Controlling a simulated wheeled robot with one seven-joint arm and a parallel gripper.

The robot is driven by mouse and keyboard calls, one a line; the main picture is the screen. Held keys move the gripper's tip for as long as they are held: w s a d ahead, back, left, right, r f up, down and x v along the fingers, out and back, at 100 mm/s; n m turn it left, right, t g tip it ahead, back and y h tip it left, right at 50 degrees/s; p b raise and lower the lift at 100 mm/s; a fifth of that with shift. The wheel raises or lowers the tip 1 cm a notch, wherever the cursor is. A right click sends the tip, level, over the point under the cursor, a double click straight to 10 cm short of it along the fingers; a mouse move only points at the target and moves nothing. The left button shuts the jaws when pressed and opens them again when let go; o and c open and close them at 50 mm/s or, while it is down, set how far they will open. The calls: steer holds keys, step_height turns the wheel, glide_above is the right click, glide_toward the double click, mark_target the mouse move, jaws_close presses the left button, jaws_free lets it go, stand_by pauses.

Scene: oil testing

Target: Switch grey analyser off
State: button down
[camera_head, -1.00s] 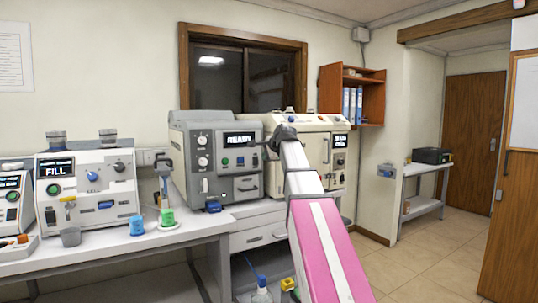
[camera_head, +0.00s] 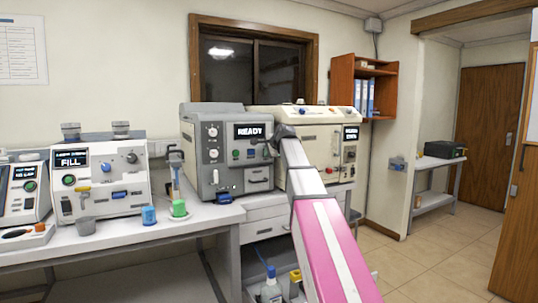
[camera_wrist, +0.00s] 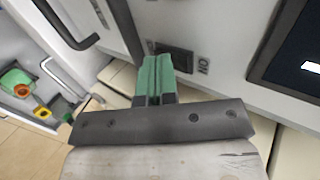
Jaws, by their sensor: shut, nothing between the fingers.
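The grey analyser (camera_head: 228,178) stands on the bench in the middle of the head view. Its display (camera_head: 250,131) reads READY, with knobs to the left and small buttons below. My gripper (camera_head: 278,136) is at the analyser's right front edge, its fingertips too small to make out there. In the wrist view my gripper (camera_wrist: 159,66) is shut and empty, its green fingers close to a black switch (camera_wrist: 178,62) on a light grey panel. The fingers partly cover the switch, which has ON lettering beside it. I cannot tell whether they touch it.
A cream machine (camera_head: 312,150) stands right beside the grey one, behind my arm. The floor (camera_head: 430,255) at the right is clear.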

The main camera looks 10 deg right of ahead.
steer(key=shift+w+f, duration=0.1)
steer(key=shift+w, duration=0.2)
steer(key=shift+a, duration=0.1)
